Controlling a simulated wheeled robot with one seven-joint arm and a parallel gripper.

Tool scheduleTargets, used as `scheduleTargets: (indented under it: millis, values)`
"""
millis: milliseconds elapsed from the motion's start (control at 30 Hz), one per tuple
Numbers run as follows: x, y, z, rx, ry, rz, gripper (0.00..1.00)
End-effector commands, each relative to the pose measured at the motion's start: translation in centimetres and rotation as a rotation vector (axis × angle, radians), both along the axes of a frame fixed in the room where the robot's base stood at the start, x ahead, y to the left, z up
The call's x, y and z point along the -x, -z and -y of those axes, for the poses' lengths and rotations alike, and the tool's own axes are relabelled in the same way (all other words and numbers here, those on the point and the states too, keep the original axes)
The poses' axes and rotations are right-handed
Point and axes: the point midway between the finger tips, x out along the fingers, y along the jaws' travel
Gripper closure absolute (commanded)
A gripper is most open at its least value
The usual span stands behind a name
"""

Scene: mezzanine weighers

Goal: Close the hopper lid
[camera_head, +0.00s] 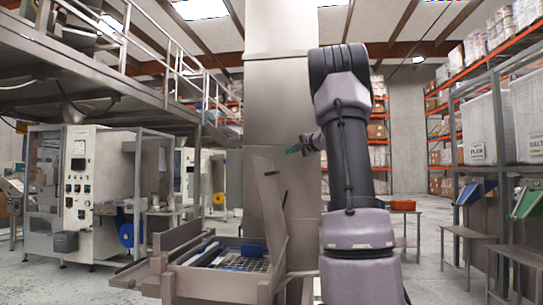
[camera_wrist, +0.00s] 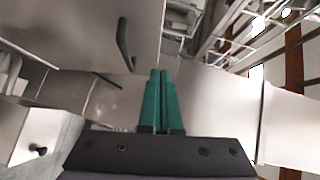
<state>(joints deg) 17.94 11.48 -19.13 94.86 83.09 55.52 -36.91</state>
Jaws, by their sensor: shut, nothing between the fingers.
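The hopper (camera_head: 165,268) is a grey metal bin low in front of me, with a dark grid and blue items inside. Its lid (camera_head: 266,215) is a flat grey panel standing up, open, at the right side of the bin. Dark bar-like fittings show near the lid's upper part. My gripper (camera_head: 292,150) has teal fingers and is above and slightly right of the lid's top, apart from it in the head view. In the wrist view the fingers (camera_wrist: 160,75) are together and empty. A black handle (camera_wrist: 124,45) on a grey panel shows up and left of them.
A tall grey metal column (camera_head: 285,90) rises behind the lid. A white machine cabinet (camera_head: 85,185) and a railed mezzanine (camera_head: 70,55) are at left. Steel tables (camera_head: 470,240) and shelves of sacks stand at right. Clear floor (camera_head: 430,265) lies right of my arm.

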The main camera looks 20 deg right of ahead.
Motion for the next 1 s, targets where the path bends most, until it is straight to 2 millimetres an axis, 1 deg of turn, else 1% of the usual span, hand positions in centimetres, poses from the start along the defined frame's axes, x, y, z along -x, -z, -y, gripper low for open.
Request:
scheduleTargets:
  millis: [167, 400, 467, 500, 600, 700, 833, 1000]
  values:
    - [-3.2, 0.6, -0.8, 0.0, -0.005, -0.003, 1.0]
    - [-8.2, 1.3, -1.8, 0.0, -0.006, -0.003, 1.0]
    - [-9.3, 1.4, -2.0, 0.001, -0.005, -0.003, 1.0]
    - [-9.6, 1.5, -2.8, -0.002, -0.007, -0.001, 1.0]
    - [-10.3, 1.8, -4.0, 0.0, -0.006, -0.002, 1.0]
    - [-10.8, 1.9, -4.6, -0.001, -0.005, -0.002, 1.0]
    - [-11.0, 2.0, -5.1, 0.0, -0.004, -0.002, 1.0]
    - [-11.1, 2.0, -5.1, 0.0, -0.004, -0.002, 1.0]
